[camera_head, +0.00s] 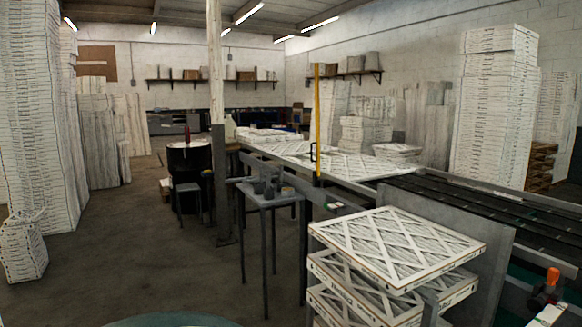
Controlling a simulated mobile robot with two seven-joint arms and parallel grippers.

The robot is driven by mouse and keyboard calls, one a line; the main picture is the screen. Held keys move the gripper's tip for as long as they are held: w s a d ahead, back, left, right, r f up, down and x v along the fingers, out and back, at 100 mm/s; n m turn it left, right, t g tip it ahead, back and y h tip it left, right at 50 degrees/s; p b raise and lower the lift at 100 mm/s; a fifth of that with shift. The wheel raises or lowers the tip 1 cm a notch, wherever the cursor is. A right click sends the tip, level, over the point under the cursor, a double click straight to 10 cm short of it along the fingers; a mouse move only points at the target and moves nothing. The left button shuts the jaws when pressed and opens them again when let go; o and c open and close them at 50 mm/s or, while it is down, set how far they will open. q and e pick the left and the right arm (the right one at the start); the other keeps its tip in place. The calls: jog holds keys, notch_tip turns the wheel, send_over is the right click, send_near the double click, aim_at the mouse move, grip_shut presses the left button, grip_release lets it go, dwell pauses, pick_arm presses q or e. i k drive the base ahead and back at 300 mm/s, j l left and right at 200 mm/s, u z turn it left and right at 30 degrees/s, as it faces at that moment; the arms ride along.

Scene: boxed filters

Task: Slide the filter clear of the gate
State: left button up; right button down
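A flat white lattice-faced filter (372,165) lies on the long table, its right end near the dark conveyor (480,205). More filter panels (275,147) lie farther back on the table. A yellow upright post (317,110) stands at the table's near edge, with a small black handle-like loop beside it; I cannot tell whether this is the gate. A stack of boxed filters (395,245) with cross-braced faces stands in the right foreground, its layers unevenly aligned. Neither of my grippers shows.
A small grey stand (268,196) with dark items is left of the stack. A grey panel (475,262) stands between stack and conveyor. An orange-topped device (552,276) is at lower right. Tall box stacks (40,110) rise at left. Floor (130,255) at left is open.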

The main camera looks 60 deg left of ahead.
aim_at(356, 169)
jog(key=u, duration=1.7)
jog(key=i+j+u, duration=0.15)
jog(key=i, duration=0.15)
jog(key=i+j+u, duration=0.2)
jog(key=i, duration=0.15)
jog(key=i+u, duration=0.45)
jog(key=i, duration=1.05)
jog(key=i+z, duration=0.2)
jog(key=i, duration=0.25)
jog(key=i+j+z, duration=0.2)
jog(key=i, duration=0.25)
jog(key=i+j+z, duration=0.2)
jog(key=i, duration=0.25)
